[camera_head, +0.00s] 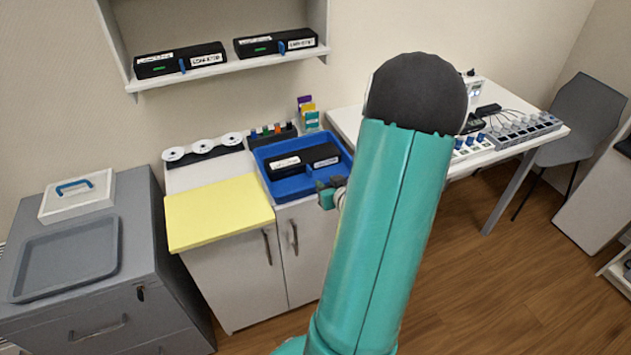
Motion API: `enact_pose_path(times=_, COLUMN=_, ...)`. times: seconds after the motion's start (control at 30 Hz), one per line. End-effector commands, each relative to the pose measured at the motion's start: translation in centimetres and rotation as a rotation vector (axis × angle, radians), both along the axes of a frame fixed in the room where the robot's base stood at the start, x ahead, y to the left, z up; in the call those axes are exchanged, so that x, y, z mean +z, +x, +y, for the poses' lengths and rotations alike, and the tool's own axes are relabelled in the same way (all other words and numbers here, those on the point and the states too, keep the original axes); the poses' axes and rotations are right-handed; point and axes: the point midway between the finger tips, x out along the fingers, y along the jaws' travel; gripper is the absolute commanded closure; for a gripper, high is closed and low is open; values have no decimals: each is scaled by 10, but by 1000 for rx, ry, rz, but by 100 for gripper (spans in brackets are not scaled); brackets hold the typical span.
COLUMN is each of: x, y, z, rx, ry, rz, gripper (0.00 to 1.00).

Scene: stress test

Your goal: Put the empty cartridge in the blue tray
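The blue tray (287,189) stands on the white cabinet top in the middle of the view. A black cartridge (303,161) with white labels lies inside it, towards the back. My gripper (325,190) is at the tray's front right edge, close to the cartridge but apart from it in the picture. My teal arm hides much of the gripper, and its fingers are too small to read. Two more black cartridges, each with a green mark and a blue piece, lie on the wall shelf: one at left (180,60) and one at right (276,43).
A yellow mat (218,210) lies left of the tray, with white spools (203,146) behind it. A rack of small coloured items (272,132) stands behind the tray. A grey tray (67,258) and white box (77,196) sit on the grey cabinet. A white table (349,120) is at right.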

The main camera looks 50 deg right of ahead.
Motion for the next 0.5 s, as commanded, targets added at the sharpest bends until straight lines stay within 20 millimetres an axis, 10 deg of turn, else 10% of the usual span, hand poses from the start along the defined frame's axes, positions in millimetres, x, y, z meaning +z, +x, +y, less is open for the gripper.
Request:
enact_pose_path(times=0.27, x=3, y=1, z=3, rx=5, ry=-3, rz=9, gripper=69)
enact_pose_path(times=0.5, x=43, y=45, z=40, rx=48, ry=-48, rz=172, gripper=69)
